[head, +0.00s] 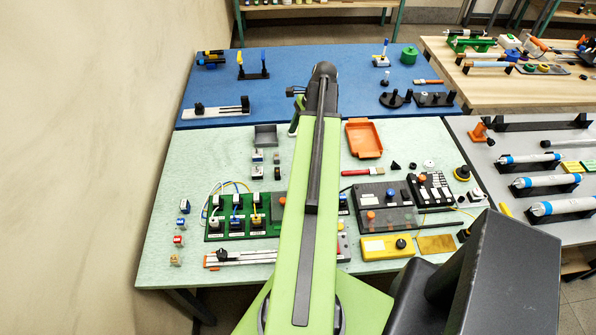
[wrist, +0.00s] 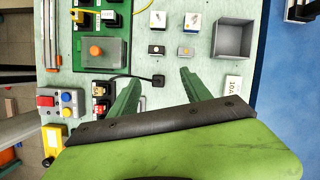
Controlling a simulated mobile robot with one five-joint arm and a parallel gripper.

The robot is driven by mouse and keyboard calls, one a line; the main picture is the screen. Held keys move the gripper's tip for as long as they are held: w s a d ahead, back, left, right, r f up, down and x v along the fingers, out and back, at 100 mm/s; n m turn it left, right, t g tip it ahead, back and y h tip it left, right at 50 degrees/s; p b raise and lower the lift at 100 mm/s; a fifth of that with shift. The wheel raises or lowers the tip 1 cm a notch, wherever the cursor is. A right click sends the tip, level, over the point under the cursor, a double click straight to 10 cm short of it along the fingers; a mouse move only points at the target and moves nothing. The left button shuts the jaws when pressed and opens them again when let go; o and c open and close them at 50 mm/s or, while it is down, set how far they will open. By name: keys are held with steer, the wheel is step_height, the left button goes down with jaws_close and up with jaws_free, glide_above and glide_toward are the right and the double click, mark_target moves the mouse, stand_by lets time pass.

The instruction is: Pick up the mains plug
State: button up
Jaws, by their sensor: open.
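In the wrist view a small black plug-like piece (wrist: 158,80) lies on the pale green mat, with a thin dark cable running left from it; I take it to be the mains plug. My gripper (wrist: 160,76) is open and empty. Its two green fingers appear on either side of the plug in that view, the left one closer to it. I cannot tell the height of the fingertips above the mat. In the head view my arm covers the middle of the mat, and I cannot make out the plug there.
A grey open tray (wrist: 234,40) and small blocks (wrist: 185,51) stand near the fingers. An orange-topped grey box (wrist: 103,51) and red and black connectors (wrist: 101,96) are to the left. An orange tray (head: 364,140) lies right of my arm. The blue mat (head: 345,88) is beyond.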

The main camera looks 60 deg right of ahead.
steer(key=s+d+m+t, duration=0.1)
steer(key=s+d+m, duration=0.2)
steer(key=s+d, duration=0.25)
steer(key=b+x, duration=0.3)
steer(key=x, duration=0.1)
steer(key=b+x, duration=0.4)
steer(key=s+a+b+x, duration=0.1)
steer(key=b+x, duration=0.3)
steer(key=shift+f+b, duration=0.1)
steer(key=shift+b, duration=0.2)
steer(key=shift+w+a, duration=0.1)
steer(key=b+x, duration=0.2)
steer(key=s+b+x, duration=0.1)
steer(key=b+x, duration=0.1)
steer(key=shift+w+a+f, duration=0.1)
steer(key=shift+a+f, duration=0.1)
steer(key=shift+f, duration=0.05)
steer(key=shift+w+a+f+b, duration=0.1)
steer(key=shift+w+f+b, duration=0.05)
steer(key=shift+f+b, duration=0.25)
steer(key=shift+r, duration=0.25)
steer(key=shift+c, duration=0.3)
jaws_close()
